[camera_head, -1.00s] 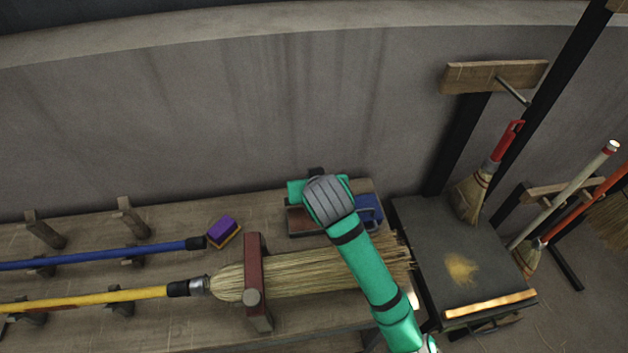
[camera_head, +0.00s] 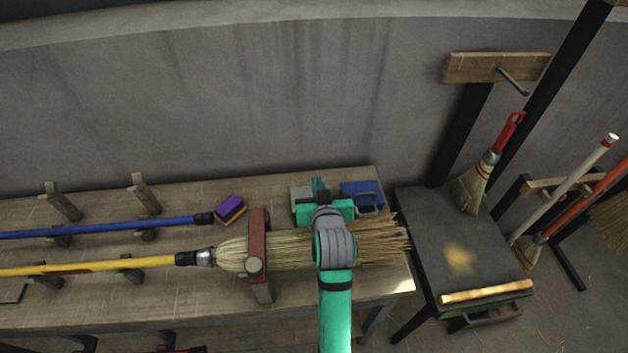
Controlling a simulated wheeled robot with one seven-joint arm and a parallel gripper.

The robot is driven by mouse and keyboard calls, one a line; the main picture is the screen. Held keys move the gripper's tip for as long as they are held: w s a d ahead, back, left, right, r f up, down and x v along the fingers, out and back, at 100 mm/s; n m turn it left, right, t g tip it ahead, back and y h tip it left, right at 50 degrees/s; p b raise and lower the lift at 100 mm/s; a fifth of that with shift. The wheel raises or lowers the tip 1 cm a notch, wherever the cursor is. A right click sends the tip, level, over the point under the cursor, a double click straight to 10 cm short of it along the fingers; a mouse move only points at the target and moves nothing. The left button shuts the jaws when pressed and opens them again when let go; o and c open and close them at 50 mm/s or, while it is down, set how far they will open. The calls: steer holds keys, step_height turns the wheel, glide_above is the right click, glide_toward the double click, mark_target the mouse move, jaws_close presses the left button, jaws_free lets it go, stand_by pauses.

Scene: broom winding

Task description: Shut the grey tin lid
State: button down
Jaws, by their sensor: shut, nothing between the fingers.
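What looks like the grey tin (camera_head: 300,194) shows as a small pale grey patch at the back of the bench, right of centre. My gripper and wrist cover most of it, so I cannot tell how its lid stands. My gripper (camera_head: 319,186) is teal and shut, with nothing held. It points toward the wall, at the right edge of the grey patch. I cannot tell whether it touches the tin. My grey wrist and teal arm reach in from below, over the broom bristles.
A blue box with a handle (camera_head: 360,192) stands just right of my gripper. A large straw broom (camera_head: 290,250) lies along the bench under a dark red clamp bar (camera_head: 258,232). A purple and yellow block (camera_head: 230,208) is to the left. A dark table (camera_head: 455,240) stands right.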

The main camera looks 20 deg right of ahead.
steer(key=shift+s+a+f, duration=0.2)
steer(key=shift+s+f, duration=0.4)
steer(key=shift+s+a+f, duration=0.15)
steer(key=shift+s+f, duration=0.4)
